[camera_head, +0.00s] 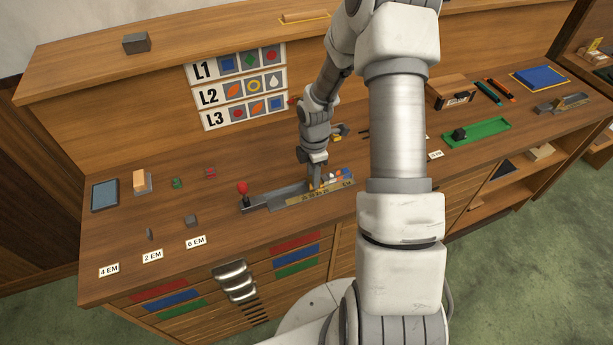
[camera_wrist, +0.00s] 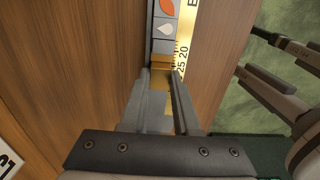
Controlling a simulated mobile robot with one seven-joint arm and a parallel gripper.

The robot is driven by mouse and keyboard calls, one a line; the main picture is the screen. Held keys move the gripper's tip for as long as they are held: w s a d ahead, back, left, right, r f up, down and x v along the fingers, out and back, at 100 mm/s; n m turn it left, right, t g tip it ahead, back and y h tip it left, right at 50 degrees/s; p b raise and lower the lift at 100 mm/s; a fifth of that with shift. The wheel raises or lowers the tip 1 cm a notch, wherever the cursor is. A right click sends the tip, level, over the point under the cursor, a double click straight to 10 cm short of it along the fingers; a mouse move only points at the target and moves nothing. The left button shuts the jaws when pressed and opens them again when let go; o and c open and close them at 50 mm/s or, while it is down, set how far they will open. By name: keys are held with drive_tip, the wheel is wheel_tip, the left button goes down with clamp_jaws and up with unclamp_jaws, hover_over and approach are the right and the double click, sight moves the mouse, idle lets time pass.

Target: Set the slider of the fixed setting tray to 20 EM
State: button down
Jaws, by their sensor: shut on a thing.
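The fixed setting tray (camera_head: 282,193) lies on the bench top, a grey channel with a brass scale along its front edge. My gripper (camera_head: 315,187) reaches down into it. In the wrist view my gripper (camera_wrist: 161,74) is shut on the brass slider (camera_wrist: 160,60), which shows at and between the fingertips. The brass scale (camera_wrist: 183,45) beside it shows 25 and 20 close to the slider. The slider's exact reading edge is partly hidden by the fingers. Beyond the slider are tiles, one with a white drop (camera_wrist: 165,27) and one with an orange leaf (camera_wrist: 167,7).
A red-knobbed lever (camera_head: 243,188) stands at the tray's left end. A sign with rows L1, L2 and L3 (camera_head: 238,87) is on the back panel. Small blocks and EM labels (camera_head: 152,256) lie to the left. A green tray (camera_head: 478,132) lies to the right.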

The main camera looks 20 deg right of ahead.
drive_tip(key=shift+w, duration=0.1)
drive_tip(key=c, duration=0.6)
unclamp_jaws()
drive_tip(key=shift+c, duration=0.2)
drive_tip(key=shift+r, duration=0.1)
wheel_tip(320, 180, up, 17)
drive_tip(key=shift+r, duration=0.15)
